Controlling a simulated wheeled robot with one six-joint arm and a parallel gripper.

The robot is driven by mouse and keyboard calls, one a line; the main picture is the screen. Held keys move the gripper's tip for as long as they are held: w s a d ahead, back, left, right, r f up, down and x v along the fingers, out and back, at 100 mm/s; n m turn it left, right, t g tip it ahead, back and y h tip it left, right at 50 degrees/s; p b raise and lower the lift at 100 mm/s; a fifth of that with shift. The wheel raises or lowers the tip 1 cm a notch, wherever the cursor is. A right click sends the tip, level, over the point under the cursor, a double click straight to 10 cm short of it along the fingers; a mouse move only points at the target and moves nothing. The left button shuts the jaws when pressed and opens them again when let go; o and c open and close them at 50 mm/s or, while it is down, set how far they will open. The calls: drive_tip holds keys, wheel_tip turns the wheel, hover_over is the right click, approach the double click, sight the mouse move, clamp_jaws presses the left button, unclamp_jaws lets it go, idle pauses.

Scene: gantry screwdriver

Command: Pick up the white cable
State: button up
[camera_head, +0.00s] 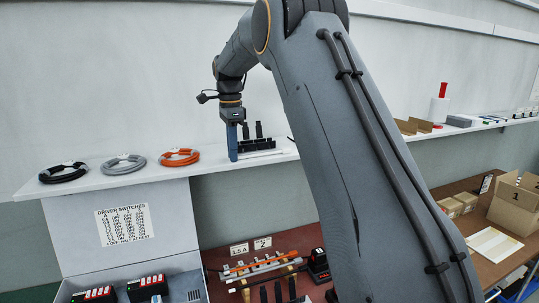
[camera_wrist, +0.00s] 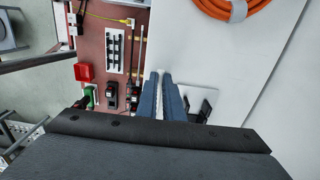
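A coiled pale grey-white cable (camera_head: 123,164) lies on the white shelf, between a black coil (camera_head: 63,172) and an orange coil (camera_head: 180,157). My gripper (camera_head: 233,158) points down over the shelf, right of all three coils and apart from the white one. In the wrist view its two blue fingers (camera_wrist: 160,74) are close together, with a narrow pale gap between them and no cable seen there. The orange coil shows at the top of that view (camera_wrist: 238,10). The white cable is not in the wrist view.
A black holder (camera_head: 257,145) with upright parts stands right beside my gripper. The white shelf (camera_head: 105,181) has a front edge above a bench with tools (camera_head: 265,266). A sign (camera_head: 124,224) is on the grey panel below. Cardboard boxes (camera_head: 515,203) are at the right.

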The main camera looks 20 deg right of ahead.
drive_tip(key=shift+r, duration=0.1)
clamp_jaws()
wheel_tip(320, 180, up, 10)
drive_tip(key=b, duration=0.4)
